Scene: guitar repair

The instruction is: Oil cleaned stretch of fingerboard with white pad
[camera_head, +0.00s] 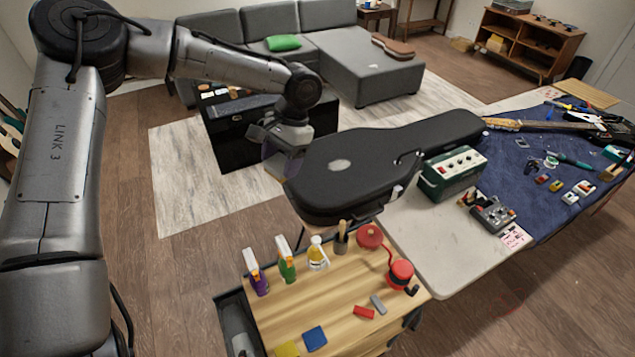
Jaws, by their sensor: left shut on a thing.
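My left gripper (283,163) hangs at the left edge of the black guitar case, seen from behind. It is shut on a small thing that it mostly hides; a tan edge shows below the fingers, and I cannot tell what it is. The electric guitar lies at the far right on a blue mat (535,195), its fingerboard (535,125) pointing left, far from the gripper. I cannot pick out a white pad for certain. My right gripper is not in view.
The guitar case (360,175) has a pale oval patch on top. A green amplifier (453,172) and pedals (492,214) stand on the white bench (425,235). A wooden-topped cart (335,310) in front holds spray bottles (286,260), red containers (400,273) and small blocks.

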